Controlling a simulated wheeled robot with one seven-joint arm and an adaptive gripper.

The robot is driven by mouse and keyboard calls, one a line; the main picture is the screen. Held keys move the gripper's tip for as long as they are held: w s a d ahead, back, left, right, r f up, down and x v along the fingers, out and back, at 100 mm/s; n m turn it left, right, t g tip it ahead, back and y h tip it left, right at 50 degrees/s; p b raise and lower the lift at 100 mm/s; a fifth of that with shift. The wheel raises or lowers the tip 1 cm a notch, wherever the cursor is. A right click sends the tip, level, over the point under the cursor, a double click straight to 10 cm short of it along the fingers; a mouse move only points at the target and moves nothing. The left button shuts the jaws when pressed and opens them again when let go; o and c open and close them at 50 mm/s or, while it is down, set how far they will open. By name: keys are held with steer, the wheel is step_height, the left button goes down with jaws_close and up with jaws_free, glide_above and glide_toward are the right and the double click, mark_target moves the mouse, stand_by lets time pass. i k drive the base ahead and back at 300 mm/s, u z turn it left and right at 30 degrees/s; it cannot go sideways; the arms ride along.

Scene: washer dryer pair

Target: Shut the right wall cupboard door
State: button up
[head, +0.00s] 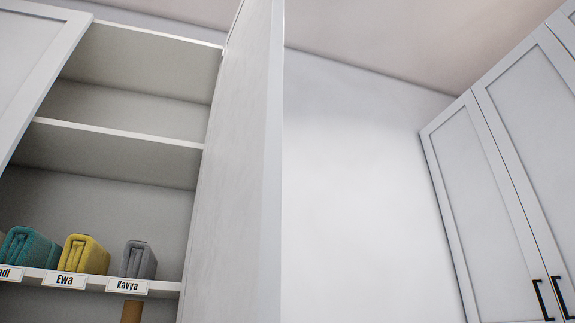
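A pale wall cupboard door (232,165) stands wide open in the head view. It swings out toward me from the right side of an open wall cupboard (120,142), with its inner face turned left. Its handle is out of view or hidden. The cupboard's shelves show to the left of the door. A second door panel (30,62) covers the left part of the cupboard. My gripper is not in view.
Folded teal (27,248), yellow (84,254) and grey (139,259) towels sit on the labelled lower shelf. A brown object (131,311) shows below. Closed tall cabinet doors (480,190) with black handles (542,300) stand at right. Bare wall (350,190) lies between.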

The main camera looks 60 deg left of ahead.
mark_target(232, 274)
steer(key=i, duration=1.2)
steer(key=u, duration=3.4)
